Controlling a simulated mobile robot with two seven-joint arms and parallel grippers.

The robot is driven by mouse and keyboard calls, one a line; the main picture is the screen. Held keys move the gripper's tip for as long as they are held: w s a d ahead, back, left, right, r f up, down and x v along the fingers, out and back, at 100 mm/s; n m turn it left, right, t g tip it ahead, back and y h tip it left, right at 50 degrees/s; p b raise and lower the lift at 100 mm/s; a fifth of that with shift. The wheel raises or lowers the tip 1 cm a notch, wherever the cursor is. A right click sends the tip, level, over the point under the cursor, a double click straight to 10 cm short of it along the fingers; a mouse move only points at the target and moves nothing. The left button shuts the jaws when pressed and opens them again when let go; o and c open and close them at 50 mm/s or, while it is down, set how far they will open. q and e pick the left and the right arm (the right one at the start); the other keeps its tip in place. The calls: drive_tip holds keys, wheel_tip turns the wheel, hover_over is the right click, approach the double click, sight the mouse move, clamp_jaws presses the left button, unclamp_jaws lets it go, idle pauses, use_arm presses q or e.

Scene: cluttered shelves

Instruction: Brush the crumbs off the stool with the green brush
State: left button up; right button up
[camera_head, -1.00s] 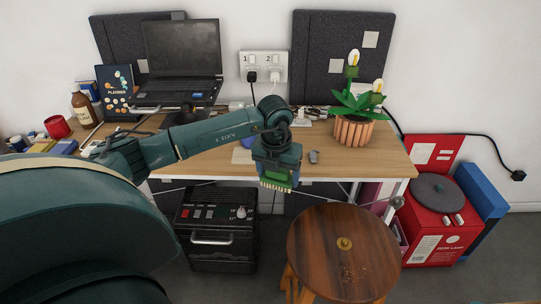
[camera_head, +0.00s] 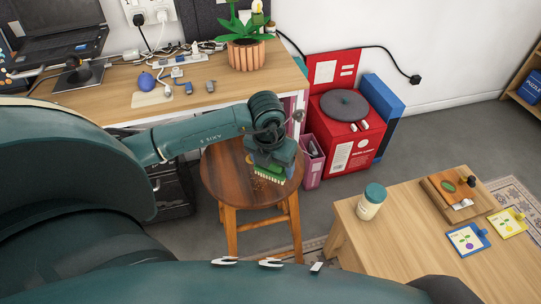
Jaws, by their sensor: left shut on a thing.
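The round wooden stool (camera_head: 222,172) stands in the middle of the camera_head view, in front of the desk. Small crumbs (camera_head: 258,184) lie on the right part of its seat, partly hidden. My left gripper (camera_head: 271,157) is over the right side of the seat, shut on the green brush (camera_head: 266,173). The brush's pale bristles point down at the seat, close to the crumbs; I cannot tell whether they touch it. My right gripper is not in view.
The desk (camera_head: 200,98) with a potted plant (camera_head: 244,50) and cables is behind the stool. A red box (camera_head: 345,135) and a pink bin (camera_head: 312,165) stand behind right. A low table (camera_head: 395,235) with a jar (camera_head: 371,201) stands at the right.

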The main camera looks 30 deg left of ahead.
use_arm(q)
drive_tip(key=shift+f+b, duration=0.65)
drive_tip(key=shift+f, duration=0.2)
wheel_tip(320, 180, down, 3)
drive_tip(key=shift+r+b, duration=0.15)
drive_tip(key=shift+b, duration=0.9)
drive_tip(key=shift+f+b, duration=0.45)
drive_tip(key=shift+f, duration=0.25)
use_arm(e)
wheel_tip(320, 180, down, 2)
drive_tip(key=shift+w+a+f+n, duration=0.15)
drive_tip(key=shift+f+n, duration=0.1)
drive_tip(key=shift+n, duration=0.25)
use_arm(q)
drive_tip(key=shift+f+b, duration=0.55)
drive_tip(key=shift+f, duration=0.05)
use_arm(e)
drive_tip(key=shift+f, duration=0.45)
